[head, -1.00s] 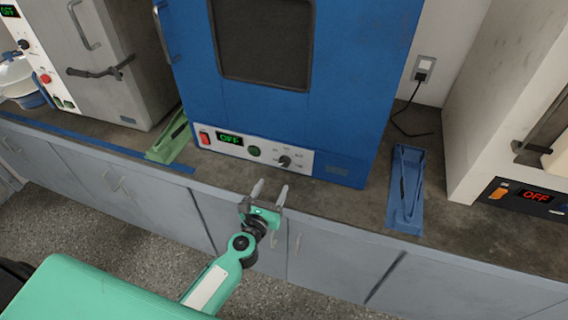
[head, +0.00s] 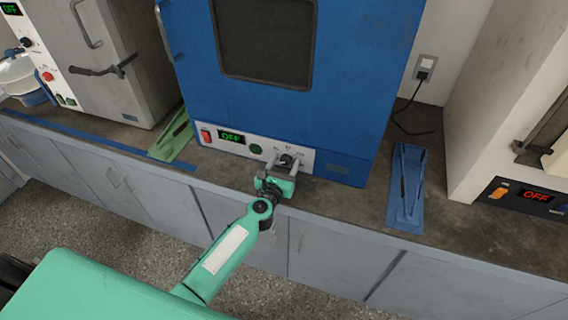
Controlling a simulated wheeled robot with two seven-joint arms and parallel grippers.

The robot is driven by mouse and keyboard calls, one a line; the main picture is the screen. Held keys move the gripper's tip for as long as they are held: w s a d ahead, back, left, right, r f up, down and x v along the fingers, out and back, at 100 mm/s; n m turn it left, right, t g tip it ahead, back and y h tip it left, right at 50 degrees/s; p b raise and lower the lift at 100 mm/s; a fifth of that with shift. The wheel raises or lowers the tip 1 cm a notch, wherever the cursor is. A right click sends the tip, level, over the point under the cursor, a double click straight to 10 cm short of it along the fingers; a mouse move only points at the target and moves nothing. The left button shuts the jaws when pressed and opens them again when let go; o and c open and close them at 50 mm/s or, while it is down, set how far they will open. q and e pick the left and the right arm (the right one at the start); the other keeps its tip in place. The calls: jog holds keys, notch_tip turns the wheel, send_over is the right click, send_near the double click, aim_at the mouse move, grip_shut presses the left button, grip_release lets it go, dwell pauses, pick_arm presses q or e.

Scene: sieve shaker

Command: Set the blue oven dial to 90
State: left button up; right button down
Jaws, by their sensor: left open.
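The blue oven (head: 335,110) stands on the counter in the middle of the head view. Its white control panel (head: 213,145) has a red switch (head: 206,136), a green display reading OFF (head: 231,137), a round green button (head: 255,149) and a dark dial (head: 286,159) with printed marks around it. My left gripper (head: 283,163) is open, with its fingers reaching to the panel, one on each side of the dial. I cannot tell whether the fingers touch the dial. The fingers hide part of the scale, and the dial's setting is too small to read. My right gripper is not in view.
A green tool (head: 173,137) and a blue tool (head: 406,190) lie on the counter (head: 350,203) beside the blue oven.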

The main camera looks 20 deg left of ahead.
pick_arm(q)
jog(key=c, duration=1)
jog(key=shift+m, duration=0.4)
jog(key=m+p, duration=0.1)
jog(key=m, duration=0.2)
jog(key=shift+r+m+p, duration=0.1)
jog(key=shift+m+p, duration=0.2)
jog(key=shift+m, duration=0.1)
jog(key=m+p, duration=0.1)
jog(key=m, duration=0.4)
jog(key=m+p, duration=0.1)
jog(key=m, duration=0.3)
jog(key=m+p, duration=0.1)
jog(key=m, duration=0.2)
jog(key=shift+m, duration=0.4)
jog(key=m+p, duration=0.1)
jog(key=m, duration=0.5)
jog(key=shift+m, duration=0.3)
